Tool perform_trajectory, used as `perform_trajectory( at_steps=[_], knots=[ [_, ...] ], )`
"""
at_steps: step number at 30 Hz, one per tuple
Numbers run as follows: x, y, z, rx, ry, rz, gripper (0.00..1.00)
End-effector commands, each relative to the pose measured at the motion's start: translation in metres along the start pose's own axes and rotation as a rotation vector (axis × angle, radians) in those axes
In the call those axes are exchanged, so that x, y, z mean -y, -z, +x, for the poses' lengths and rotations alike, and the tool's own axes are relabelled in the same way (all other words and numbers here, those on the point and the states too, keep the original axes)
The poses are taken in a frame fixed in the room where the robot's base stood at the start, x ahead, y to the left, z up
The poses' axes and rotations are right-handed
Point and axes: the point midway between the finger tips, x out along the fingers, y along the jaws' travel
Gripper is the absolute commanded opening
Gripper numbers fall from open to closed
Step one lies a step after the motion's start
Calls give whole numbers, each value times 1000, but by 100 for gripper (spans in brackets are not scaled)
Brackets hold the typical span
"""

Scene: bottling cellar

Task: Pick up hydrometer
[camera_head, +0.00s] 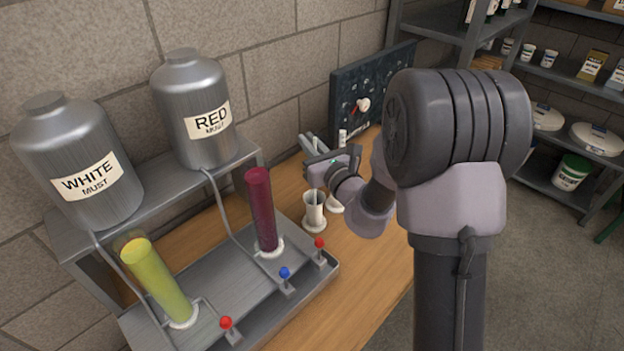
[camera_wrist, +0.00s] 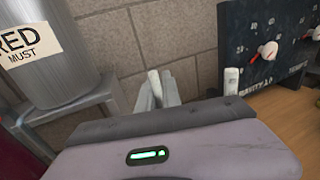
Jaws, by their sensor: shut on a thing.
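My gripper (camera_head: 314,147) is out over the wooden bench, past the red cylinder, and its fingers also show in the wrist view (camera_wrist: 162,88). The fingers are close together, shut on a slim pale thing (camera_wrist: 154,84), which I take to be the hydrometer. Most of it is hidden by the fingers and the gripper body. A white cup-like holder (camera_head: 314,218) stands on the bench just below the gripper. Something thin shows at its mouth, too small to make out.
A metal rig with a yellow cylinder (camera_head: 158,283), a red cylinder (camera_head: 260,208) and small levers stands at left. White must (camera_head: 75,150) and red must (camera_head: 190,90) tanks sit above it. A dark gauge board (camera_head: 372,82) stands behind; shelves (camera_head: 560,75) are at right.

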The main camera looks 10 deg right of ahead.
Motion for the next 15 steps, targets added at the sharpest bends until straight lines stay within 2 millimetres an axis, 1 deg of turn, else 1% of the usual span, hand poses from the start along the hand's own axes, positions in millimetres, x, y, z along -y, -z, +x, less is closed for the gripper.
perform_trajectory(
  at_steps=[2,5,15],
  knots=[
    [0,-8,0,2,0,0,0],
    [0,-26,0,2,1,-1,0],
    [0,-121,0,4,0,-2,0]
  ],
)
